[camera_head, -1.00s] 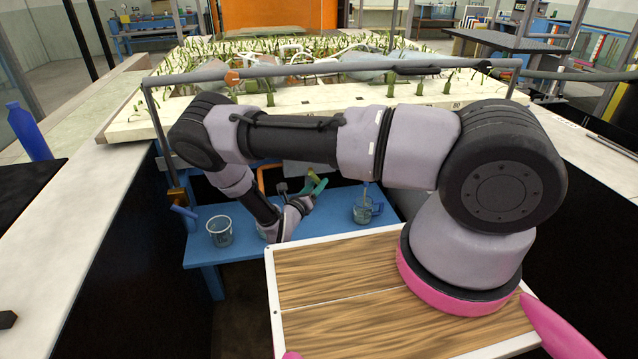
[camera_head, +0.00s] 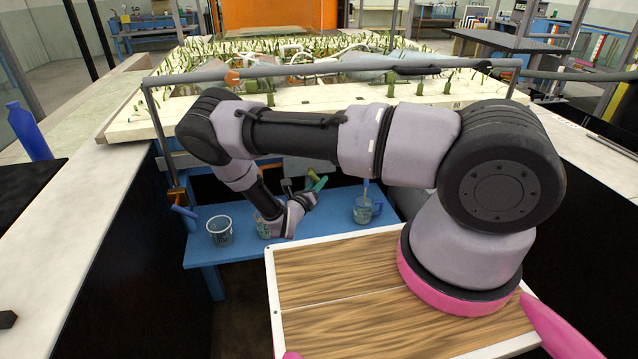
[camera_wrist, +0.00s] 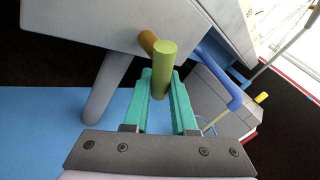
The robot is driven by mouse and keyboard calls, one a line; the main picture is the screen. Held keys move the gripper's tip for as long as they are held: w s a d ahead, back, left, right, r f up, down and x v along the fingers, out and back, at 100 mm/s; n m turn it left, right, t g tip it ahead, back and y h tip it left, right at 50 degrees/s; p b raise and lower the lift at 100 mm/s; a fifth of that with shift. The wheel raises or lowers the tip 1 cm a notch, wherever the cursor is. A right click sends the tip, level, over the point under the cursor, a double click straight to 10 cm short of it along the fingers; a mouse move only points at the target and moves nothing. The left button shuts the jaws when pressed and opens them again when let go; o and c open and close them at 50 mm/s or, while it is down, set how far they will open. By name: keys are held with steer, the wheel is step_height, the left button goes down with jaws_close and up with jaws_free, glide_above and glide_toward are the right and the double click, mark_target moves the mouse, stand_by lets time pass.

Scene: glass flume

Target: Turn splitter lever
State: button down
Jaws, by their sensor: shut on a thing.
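The splitter lever (camera_wrist: 164,60) is a short yellow-green cylinder in the wrist view, with a brown-orange pin (camera_wrist: 148,41) behind it at a pale grey box (camera_wrist: 85,18). My gripper (camera_wrist: 161,82) has teal fingers on both sides of the lever and is shut on it. In the head view my gripper (camera_head: 319,184) shows small, above the blue bench and in front of a grey housing (camera_head: 308,167). The lever cannot be made out clearly there.
A blue bench (camera_head: 200,257) holds a left beaker (camera_head: 220,231), a middle beaker (camera_head: 263,228) partly behind my wrist, and a right beaker (camera_head: 367,210). A grey leg (camera_wrist: 108,88) and a blue tube (camera_wrist: 222,72) flank my fingers. A grey rail (camera_head: 330,68) crosses above.

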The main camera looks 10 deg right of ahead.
steer(key=shift+a+f+m+g+y, duration=0.2)
steer(key=shift+a+m+g+y, duration=0.35)
steer(key=shift+m+y, duration=0.4)
steer(key=shift+a+f+m+g+y, duration=0.15)
steer(key=shift+a+m+g+y, duration=0.5)
steer(key=shift+m, duration=0.5)
steer(key=shift+d, duration=0.1)
steer(key=c, duration=0.7)
jaws_free()
steer(key=shift+c, duration=0.2)
steer(key=v, duration=1)
steer(key=shift+s+r, duration=0.15)
steer(key=shift+s, duration=0.2)
steer(key=shift+r, duration=0.1)
